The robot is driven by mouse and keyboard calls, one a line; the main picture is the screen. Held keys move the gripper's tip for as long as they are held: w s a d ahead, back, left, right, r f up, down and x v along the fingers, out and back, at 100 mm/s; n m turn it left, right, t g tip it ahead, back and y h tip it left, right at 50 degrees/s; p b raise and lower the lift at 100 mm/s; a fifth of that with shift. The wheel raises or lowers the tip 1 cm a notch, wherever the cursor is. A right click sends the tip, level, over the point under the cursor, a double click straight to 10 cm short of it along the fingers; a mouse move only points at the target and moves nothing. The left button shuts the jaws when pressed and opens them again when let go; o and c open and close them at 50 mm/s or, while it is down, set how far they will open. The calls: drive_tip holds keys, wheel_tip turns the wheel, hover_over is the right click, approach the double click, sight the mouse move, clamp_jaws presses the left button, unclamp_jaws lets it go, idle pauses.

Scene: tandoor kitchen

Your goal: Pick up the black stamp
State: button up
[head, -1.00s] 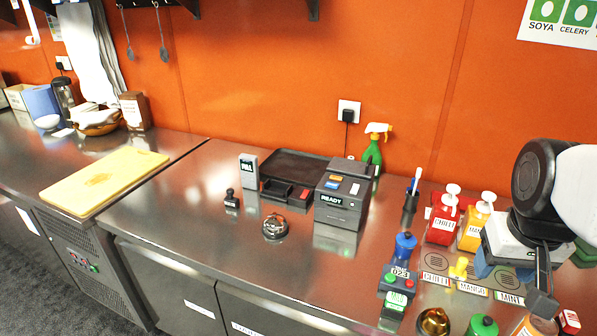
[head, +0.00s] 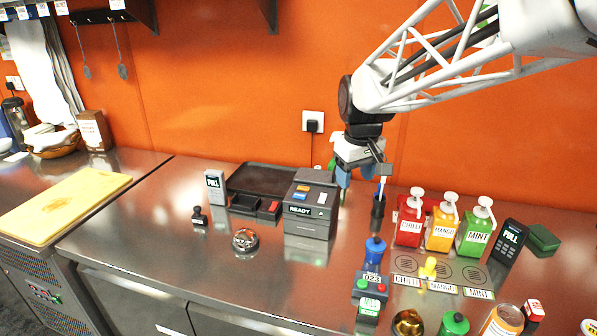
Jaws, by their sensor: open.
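The black stamp (head: 199,217) stands upright on the steel counter at the left, in front of a grey box marked FULL (head: 215,187). It has a knob handle and a wider base with a pale label. My gripper (head: 362,183) hangs above the counter to the right of the dark READY printer, well away from the stamp. It is open and appears empty; its fingers show only partly against the pen holder and the wall behind.
The READY printer (head: 311,208) and a dark tray (head: 268,172) stand between my gripper and the stamp. A metal bell (head: 245,242) sits right of the stamp. Sauce pumps (head: 442,230) stand right. The counter left of the stamp is clear up to the cutting board (head: 70,200).

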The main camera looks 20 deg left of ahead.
drive_tip(key=w+a+f+n, duration=0.1)
drive_tip(key=w+a+f, duration=0.15)
drive_tip(key=a, duration=0.35)
drive_tip(key=w+a+f+n, duration=0.1)
drive_tip(key=w+a+n, duration=0.15)
drive_tip(key=a, duration=0.45)
drive_tip(key=n+g, duration=0.1)
drive_tip(key=n, duration=0.5)
hover_over(196, 207)
wheel_tip(196, 207, down, 16)
drive_tip(key=shift+d+r, duration=0.1)
drive_tip(key=shift+d, duration=0.05)
drive_tip(key=shift+a+f+n, duration=0.25)
drive_tip(key=shift+a, duration=0.05)
drive_tip(key=shift+f, duration=0.1)
drive_tip(key=shift+f, duration=1.15)
drive_tip(key=shift+f, duration=0.15)
